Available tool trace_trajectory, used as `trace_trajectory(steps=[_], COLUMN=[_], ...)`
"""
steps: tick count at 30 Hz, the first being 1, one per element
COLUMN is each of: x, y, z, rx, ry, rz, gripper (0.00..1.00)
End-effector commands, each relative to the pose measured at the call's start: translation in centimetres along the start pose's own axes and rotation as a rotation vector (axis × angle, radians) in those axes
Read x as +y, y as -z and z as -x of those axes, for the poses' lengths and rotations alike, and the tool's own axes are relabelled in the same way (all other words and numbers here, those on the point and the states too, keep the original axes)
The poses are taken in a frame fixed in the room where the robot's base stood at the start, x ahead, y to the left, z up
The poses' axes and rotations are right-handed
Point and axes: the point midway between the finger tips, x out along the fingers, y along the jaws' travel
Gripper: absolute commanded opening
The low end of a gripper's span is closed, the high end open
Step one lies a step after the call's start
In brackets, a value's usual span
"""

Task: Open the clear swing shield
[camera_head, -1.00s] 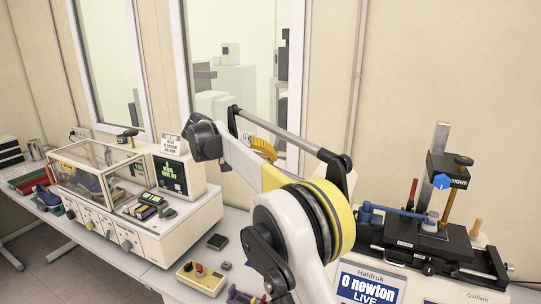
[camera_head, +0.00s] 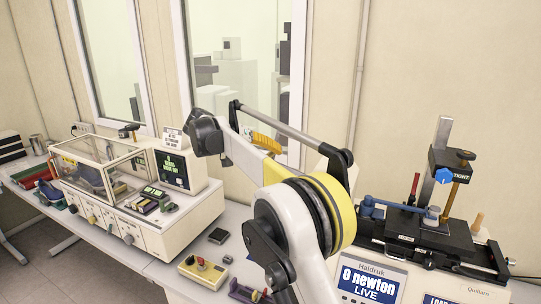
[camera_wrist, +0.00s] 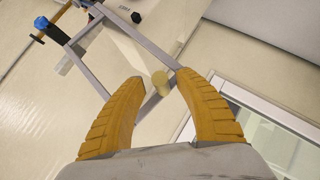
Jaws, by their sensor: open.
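In the wrist view, a clear panel in a thin grey frame (camera_wrist: 89,69) spans the picture ahead of my gripper. A short tan knob (camera_wrist: 160,83) shows at the frame's near bar. My gripper (camera_wrist: 161,77) is open, its two orange ribbed fingers wide apart, with the knob appearing between the tips. Contact is not clear. In the head view, orange finger parts (camera_head: 264,143) show behind my arm, which hides most of the gripper and seems to hide this framed panel. The right test rig (camera_head: 430,236) has a blue knob (camera_head: 444,175).
On the left, another machine (camera_head: 150,236) carries a clear box-shaped cover (camera_head: 88,172). A yellow control box (camera_head: 203,273) and a dark block (camera_head: 218,236) lie on the table between the machines. A display reading "0 newton" (camera_head: 370,284) stands at the front. Windows line the wall.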

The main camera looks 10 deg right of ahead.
Motion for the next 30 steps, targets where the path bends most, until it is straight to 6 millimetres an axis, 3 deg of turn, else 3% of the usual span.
trace_trajectory(steps=[5,16,21,30], x=[-0.1,0.1,0.1,0.2], y=[0.0,0.0,0.0,0.0], z=[2.5,10.1,11.5,11.7], rx=[0.003,0.000,-0.001,-0.001], ry=[0.002,0.001,0.000,0.000], rz=[0.001,0.000,-0.001,-0.001], gripper=[0.39,0.39,0.39,0.39])
